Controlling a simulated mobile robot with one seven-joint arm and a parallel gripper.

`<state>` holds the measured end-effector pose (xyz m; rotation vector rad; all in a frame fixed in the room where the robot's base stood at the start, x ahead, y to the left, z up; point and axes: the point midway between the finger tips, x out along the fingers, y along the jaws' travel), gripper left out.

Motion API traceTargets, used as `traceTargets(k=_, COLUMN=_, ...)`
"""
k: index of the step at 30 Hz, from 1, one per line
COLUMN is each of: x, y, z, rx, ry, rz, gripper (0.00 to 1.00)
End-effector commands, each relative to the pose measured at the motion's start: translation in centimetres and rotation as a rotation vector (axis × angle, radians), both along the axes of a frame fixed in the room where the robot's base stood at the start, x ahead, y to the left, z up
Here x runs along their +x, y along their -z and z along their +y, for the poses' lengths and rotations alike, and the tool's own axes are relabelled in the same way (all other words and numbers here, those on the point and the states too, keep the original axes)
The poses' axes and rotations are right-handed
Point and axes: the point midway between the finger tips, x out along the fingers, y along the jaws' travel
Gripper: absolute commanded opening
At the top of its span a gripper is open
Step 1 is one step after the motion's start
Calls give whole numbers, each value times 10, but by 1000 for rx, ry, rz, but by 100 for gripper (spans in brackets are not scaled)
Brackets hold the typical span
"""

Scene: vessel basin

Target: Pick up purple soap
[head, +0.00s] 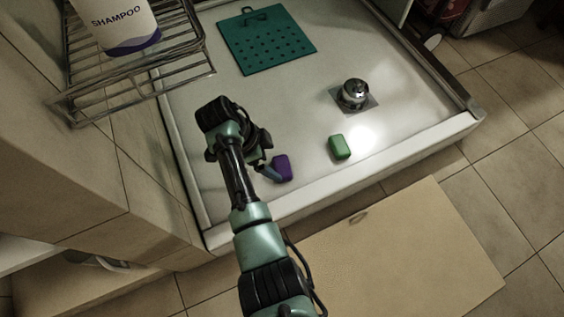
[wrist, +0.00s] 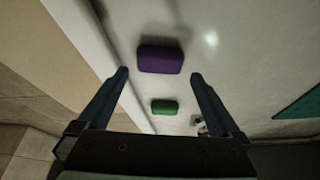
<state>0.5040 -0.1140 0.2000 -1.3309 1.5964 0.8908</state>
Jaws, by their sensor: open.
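The purple soap (head: 283,167) lies on the white basin floor near its front edge, just beside the end of my arm in the head view. My gripper (head: 267,172) is there, partly hidden by my own arm. In the wrist view the purple soap (wrist: 161,59) shows ahead of the two fingertips and roughly centred between their lines. My gripper (wrist: 159,75) is open and empty, with its fingers spread wider than the soap. I cannot tell its exact height above the basin.
A green soap (head: 339,147) lies to the right, and also shows in the wrist view (wrist: 164,107). A metal drain piece (head: 354,95) stands behind it. A teal mat (head: 268,40) lies at the back. A wire rack (head: 130,75) with a shampoo bottle (head: 118,22) hangs at left. The basin's raised rim (head: 350,185) runs along the front.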

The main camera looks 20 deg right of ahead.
Motion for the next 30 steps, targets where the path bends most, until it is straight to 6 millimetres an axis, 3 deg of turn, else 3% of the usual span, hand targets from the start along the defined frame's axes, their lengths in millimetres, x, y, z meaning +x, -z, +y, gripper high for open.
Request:
traceTargets(k=7, x=-1, y=12, z=-5, rx=0, ry=1, rz=-1, gripper=100)
traceTargets(k=18, x=-5, y=49, z=-21, rx=0, ry=1, rz=-1, gripper=100)
traceTargets(k=27, x=-5, y=49, z=-23, rx=0, ry=-2, rz=-1, gripper=100)
traceTargets(k=30, x=-5, y=49, z=-23, rx=0, ry=-1, rz=-2, gripper=86)
